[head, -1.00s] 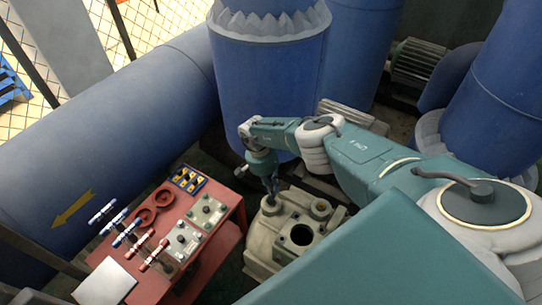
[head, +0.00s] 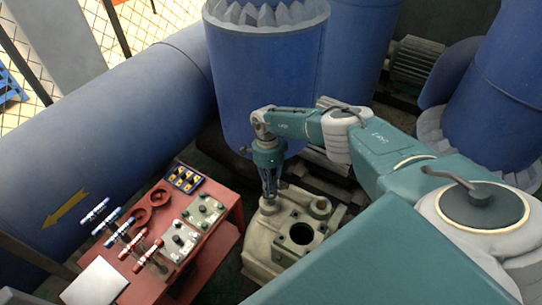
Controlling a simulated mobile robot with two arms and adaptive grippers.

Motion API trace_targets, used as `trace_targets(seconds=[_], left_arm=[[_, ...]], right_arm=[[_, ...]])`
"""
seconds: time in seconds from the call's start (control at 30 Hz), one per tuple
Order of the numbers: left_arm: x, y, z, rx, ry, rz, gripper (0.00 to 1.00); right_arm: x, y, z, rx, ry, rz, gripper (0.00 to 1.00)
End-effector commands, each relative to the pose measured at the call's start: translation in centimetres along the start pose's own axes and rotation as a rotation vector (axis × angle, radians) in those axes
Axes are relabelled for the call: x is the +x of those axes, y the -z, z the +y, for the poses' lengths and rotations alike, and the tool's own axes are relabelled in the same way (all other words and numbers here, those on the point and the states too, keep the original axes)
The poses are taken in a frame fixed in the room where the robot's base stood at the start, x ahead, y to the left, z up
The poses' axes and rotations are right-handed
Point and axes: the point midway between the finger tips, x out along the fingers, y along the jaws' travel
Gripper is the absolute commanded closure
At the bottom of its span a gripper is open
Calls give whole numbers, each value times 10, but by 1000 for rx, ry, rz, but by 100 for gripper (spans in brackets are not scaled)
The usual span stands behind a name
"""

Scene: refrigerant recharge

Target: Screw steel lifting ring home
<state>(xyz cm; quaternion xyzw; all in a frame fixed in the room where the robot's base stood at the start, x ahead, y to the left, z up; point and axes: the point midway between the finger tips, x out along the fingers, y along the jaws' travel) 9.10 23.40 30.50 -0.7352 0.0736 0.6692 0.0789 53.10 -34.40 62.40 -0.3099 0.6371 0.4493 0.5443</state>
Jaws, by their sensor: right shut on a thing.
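My right gripper (head: 269,190) points straight down at the left rear part of the beige machine housing (head: 262,247). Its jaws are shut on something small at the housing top. The steel lifting ring is not clearly visible; the fingers cover that spot, so I cannot tell how it sits. The housing has a dark round opening to the right of the gripper and a raised round port behind that opening. My left gripper is not in view.
Large blue pipes (head: 112,125) and a blue tank (head: 262,75) close in the left and back.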

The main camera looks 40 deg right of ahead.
Motion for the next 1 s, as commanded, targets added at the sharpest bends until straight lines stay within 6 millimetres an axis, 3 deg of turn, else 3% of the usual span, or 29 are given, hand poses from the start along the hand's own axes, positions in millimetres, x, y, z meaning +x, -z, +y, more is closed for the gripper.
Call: trace_targets(seconds=[0.03,0.47,1.0], left_arm=[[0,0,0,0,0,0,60],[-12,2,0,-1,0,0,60],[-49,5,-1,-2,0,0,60]], right_arm=[[-6,-10,-4,37,15,-34,100],[-8,-6,-3,436,11,-127,100],[-11,-1,-1,939,9,-243,100]])
